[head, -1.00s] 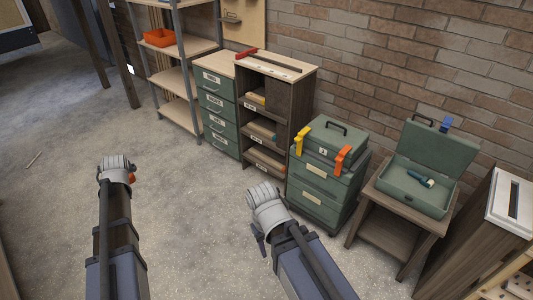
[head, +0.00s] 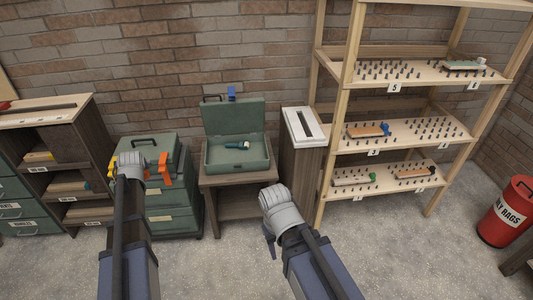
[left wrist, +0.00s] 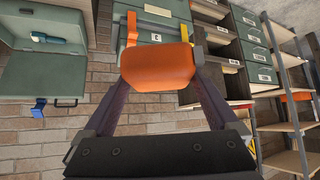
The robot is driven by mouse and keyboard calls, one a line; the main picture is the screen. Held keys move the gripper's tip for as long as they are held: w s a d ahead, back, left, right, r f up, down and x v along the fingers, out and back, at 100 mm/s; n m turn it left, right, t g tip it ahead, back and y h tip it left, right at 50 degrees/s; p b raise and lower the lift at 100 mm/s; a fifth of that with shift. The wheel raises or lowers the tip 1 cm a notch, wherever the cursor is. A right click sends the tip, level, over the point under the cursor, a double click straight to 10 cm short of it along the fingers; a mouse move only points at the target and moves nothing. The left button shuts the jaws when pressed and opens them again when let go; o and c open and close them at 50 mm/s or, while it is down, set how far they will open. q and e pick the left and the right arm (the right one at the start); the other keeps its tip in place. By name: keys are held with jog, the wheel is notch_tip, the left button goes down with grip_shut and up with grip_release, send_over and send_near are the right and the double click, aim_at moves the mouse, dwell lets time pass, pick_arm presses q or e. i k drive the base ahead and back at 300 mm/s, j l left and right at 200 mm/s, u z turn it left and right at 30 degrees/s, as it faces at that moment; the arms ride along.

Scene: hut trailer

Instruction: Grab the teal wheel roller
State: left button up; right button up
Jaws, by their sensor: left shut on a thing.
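A teal cylindrical tool with a dark end (head: 237,145) lies in the open green case (head: 222,163) on a small wooden table. It also shows in the left wrist view (left wrist: 48,39). I cannot tell if it is the wheel roller. My left gripper (left wrist: 157,62) is shut on an orange rounded thing (left wrist: 157,70). In the head view, my left gripper (head: 131,162) is in front of the green toolbox stack, its fingers mostly hidden by the wrist. My right gripper (head: 280,205) is low, right of the table; its jaws cannot be made out.
A pegged wooden shelf (head: 398,88) at the right holds several small tools, with blue, green and pale teal parts. A narrow cabinet (head: 302,128) stands between table and shelf. The toolbox stack (head: 170,195) stands left. A red bin (head: 508,212) is far right. Front floor is clear.

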aim_at(241, 145)
jog(key=i+z, duration=0.1)
jog(key=z, duration=0.75)
jog(key=i+j, duration=0.2)
jog(key=j, duration=0.15)
jog(key=i+j, duration=0.2)
jog(key=j, duration=0.2)
jog(key=i+j, duration=0.15)
jog(key=j, duration=0.2)
jog(key=i+j, duration=0.35)
jog(key=i, duration=0.1)
